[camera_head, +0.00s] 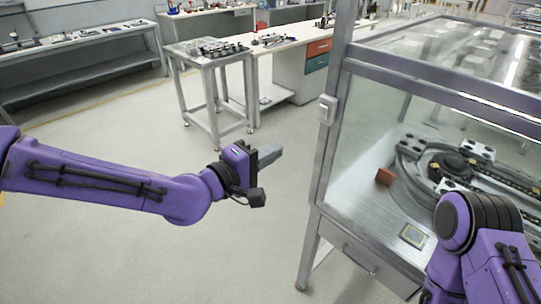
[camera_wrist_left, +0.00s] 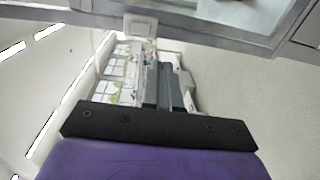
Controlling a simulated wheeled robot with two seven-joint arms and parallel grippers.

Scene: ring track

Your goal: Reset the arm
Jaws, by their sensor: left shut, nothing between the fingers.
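My left arm reaches in from the left in the head view, stretched out over the open floor. Its gripper (camera_head: 268,155) is shut and empty, held to the left of the glass cabinet and apart from it. In the left wrist view the gripper's grey fingers (camera_wrist_left: 168,88) lie side by side with nothing between them. My right arm (camera_head: 480,240) shows at the lower right in front of the cabinet. Its gripper is out of the picture.
A metal-framed glass cabinet (camera_head: 335,110) fills the right side. Inside are a ring track (camera_head: 415,160) and a reddish-brown block (camera_head: 385,177). A small metal table (camera_head: 208,60) and workbenches stand behind. The floor (camera_head: 240,250) around my left gripper is clear.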

